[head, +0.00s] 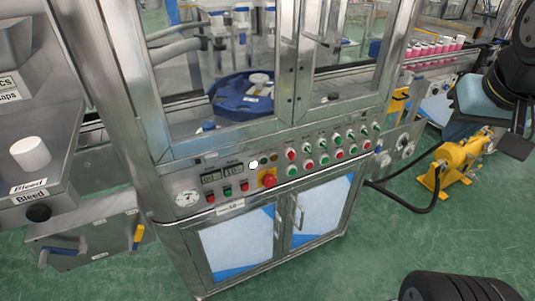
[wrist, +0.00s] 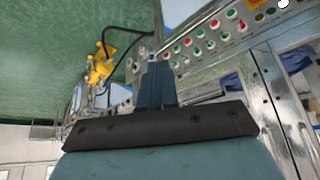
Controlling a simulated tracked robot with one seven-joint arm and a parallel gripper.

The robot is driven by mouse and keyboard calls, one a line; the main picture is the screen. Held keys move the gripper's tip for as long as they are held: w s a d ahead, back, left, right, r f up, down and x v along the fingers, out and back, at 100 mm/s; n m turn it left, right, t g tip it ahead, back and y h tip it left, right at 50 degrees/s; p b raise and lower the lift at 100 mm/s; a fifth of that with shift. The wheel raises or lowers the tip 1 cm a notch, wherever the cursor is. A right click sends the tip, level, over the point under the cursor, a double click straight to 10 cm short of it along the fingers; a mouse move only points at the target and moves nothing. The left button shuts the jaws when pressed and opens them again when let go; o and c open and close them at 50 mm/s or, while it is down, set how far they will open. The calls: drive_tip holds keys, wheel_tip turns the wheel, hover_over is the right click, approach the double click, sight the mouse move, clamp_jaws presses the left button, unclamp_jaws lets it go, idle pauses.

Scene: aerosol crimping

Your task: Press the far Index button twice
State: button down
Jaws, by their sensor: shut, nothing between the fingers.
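The control panel (head: 290,160) is on the front of the steel machine, with rows of red, green and white buttons (head: 322,145). Its small labels are too blurred to read, so I cannot tell which button is the far Index button. The button rows also show at the upper right of the wrist view (wrist: 197,42). My gripper (wrist: 153,68) is shut and empty, its fingers pointing toward the panel's end and apparently apart from the buttons. In the head view my arm is at the upper right, right of the panel; the fingertips are not clear there.
A red emergency knob (head: 269,181) and a pressure gauge (head: 187,198) are on the panel's left. A yellow pump (head: 455,165) with a black hose stands right of the machine. Green floor (head: 400,240) is open in front.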

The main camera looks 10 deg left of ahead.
sight(354, 150)
drive_tip(key=w+d+f+n+t, duration=0.1)
drive_tip(key=w+d+f+n, duration=0.2)
drive_tip(key=w, duration=0.5)
drive_tip(key=w+d+f+n+h, duration=0.1)
drive_tip(key=w+f+n, duration=0.1)
drive_tip(key=w+f, duration=0.5)
drive_tip(key=w+d+f+n+t, duration=0.1)
drive_tip(key=w+d+f+n, duration=0.15)
drive_tip(key=w, duration=0.65)
drive_tip(key=w+a+f+n+y, duration=0.1)
drive_tip(key=w+f+n, duration=0.1)
drive_tip(key=f, duration=0.6)
drive_tip(key=w+a+f+n+y, duration=0.1)
drive_tip(key=w+f+n+y, duration=0.1)
drive_tip(key=f, duration=0.7)
drive_tip(key=w+a+f+n+y, duration=0.1)
drive_tip(key=w+f+n, duration=0.3)
drive_tip(key=f, duration=0.4)
drive_tip(key=shift+w+a+f+n+t+y, duration=0.2)
drive_tip(key=shift+f+n+t+y, duration=0.15)
drive_tip(key=shift+n, duration=0.5)
drive_tip(key=w+a, duration=0.5)
drive_tip(key=w, duration=0.2)
drive_tip(key=shift+w+a, duration=0.15)
drive_tip(key=shift+a, duration=0.05)
